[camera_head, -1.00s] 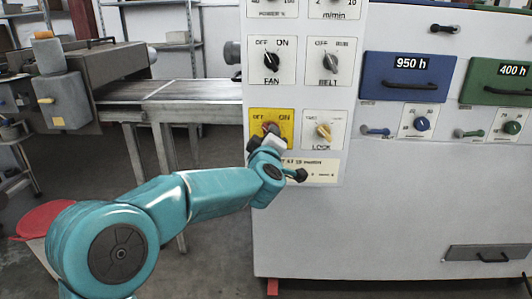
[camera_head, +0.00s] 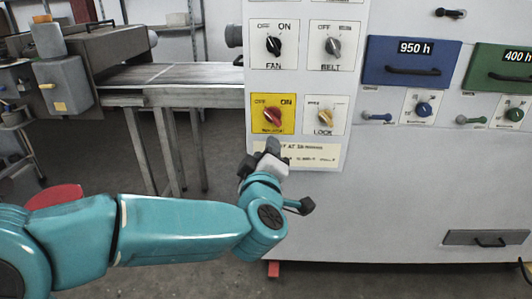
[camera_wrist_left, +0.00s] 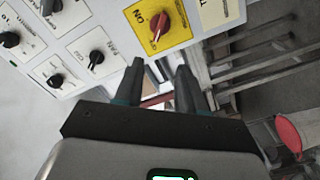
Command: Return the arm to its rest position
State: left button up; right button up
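My left arm comes in from the left in the head view, bent and held out low in front of the white control panel. Its gripper (camera_head: 268,152) is just below the yellow plate (camera_head: 288,104) with the red knob (camera_head: 271,116), apart from the knob. In the left wrist view the two dark fingers of the gripper (camera_wrist_left: 160,68) stand apart with nothing between them. The red knob (camera_wrist_left: 159,20) is beyond the fingertips there. My right gripper is in neither view.
The panel also carries a yellow lock knob (camera_head: 325,117), a fan knob (camera_head: 273,44) and a belt knob (camera_head: 333,47). Blue (camera_head: 408,65) and green (camera_head: 500,72) drawers are to the right. A conveyor (camera_head: 180,88) stands behind on the left. A red round seat (camera_head: 55,196) is at lower left.

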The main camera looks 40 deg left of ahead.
pick_arm(q)
jog(key=w+d+f+m+g+h, duration=0.1)
jog(key=d+f+m+g+h, duration=0.15)
jog(key=f, duration=1.25)
jog(key=w+d+f+m+g+h, duration=0.15)
jog(key=f+m, duration=0.25)
jog(key=f, duration=1)
jog(key=s+d+f+m+g+h, duration=0.25)
jog(key=s+f, duration=0.25)
jog(key=f, duration=0.3)
jog(key=s+d+f+m+g+h, duration=0.1)
jog(key=s+d+f+g+h, duration=0.2)
jog(key=f, duration=0.5)
jog(key=s+d+f+m+g+h, duration=0.25)
jog(key=s+d, duration=0.25)
jog(key=s, duration=0.3)
jog(key=s+d+f+m+g+h, duration=0.25)
jog(key=s+d, duration=0.35)
jog(key=s, duration=0.3)
notch_tip(320, 180, up, 22)
jog(key=p, duration=2.3)
jog(key=shift+w+a+y+p, duration=0.3)
jog(key=shift+y, duration=0.15)
